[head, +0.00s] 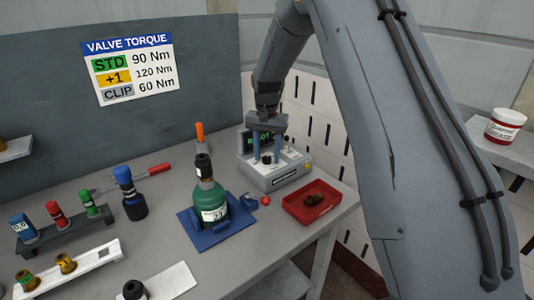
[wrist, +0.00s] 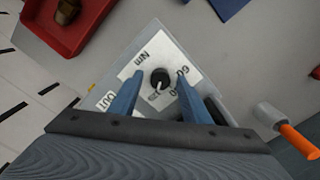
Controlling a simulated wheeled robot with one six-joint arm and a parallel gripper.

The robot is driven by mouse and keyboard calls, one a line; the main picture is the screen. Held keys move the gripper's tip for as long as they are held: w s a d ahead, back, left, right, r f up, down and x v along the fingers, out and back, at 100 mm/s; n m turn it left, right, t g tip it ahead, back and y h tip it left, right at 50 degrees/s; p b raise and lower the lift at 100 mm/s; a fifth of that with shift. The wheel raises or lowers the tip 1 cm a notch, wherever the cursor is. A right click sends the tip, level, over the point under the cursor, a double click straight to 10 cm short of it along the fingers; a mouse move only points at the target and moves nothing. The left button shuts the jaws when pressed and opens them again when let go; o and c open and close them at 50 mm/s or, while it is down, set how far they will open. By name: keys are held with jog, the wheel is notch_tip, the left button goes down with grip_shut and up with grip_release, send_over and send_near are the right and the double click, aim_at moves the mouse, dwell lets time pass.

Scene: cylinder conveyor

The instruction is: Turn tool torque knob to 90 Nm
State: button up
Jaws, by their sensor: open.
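The torque knob (wrist: 160,78) is a small black round knob on a white label plate in the wrist view. A light mark shows on its lower side. The plate reads "Nm", "60" and a partly hidden number, with "OUT" at its left. The knob sits on a grey tool station (head: 285,178) at the back right of the bench. My gripper (head: 267,160) is over the station, pointing down and open. In the wrist view its blue fingers (wrist: 160,84) stand on either side of the knob; I cannot tell whether they touch it. The green display behind is partly hidden.
A red tray (head: 318,211) with a brown part stands right of the station. A green bottle (head: 209,202) on a blue base, with an orange-tipped tool above, stands left. A wall sign (head: 130,68) lists STD 90, +1 120, CLIP 60 Nm.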

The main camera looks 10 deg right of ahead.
jog(key=c, duration=1)
jog(key=shift+c, duration=0.2)
jog(key=shift+n, duration=0.4)
jog(key=n+b, duration=0.1)
jog(key=n, duration=0.4)
jog(key=shift+n+b, duration=0.3)
jog(key=shift+b, duration=0.05)
jog(key=n, duration=0.5)
jog(key=shift+b, duration=0.4)
jog(key=shift+r+n, duration=0.1)
jog(key=shift+n, duration=0.2)
jog(key=o, duration=1)
jog(key=shift+o, duration=0.2)
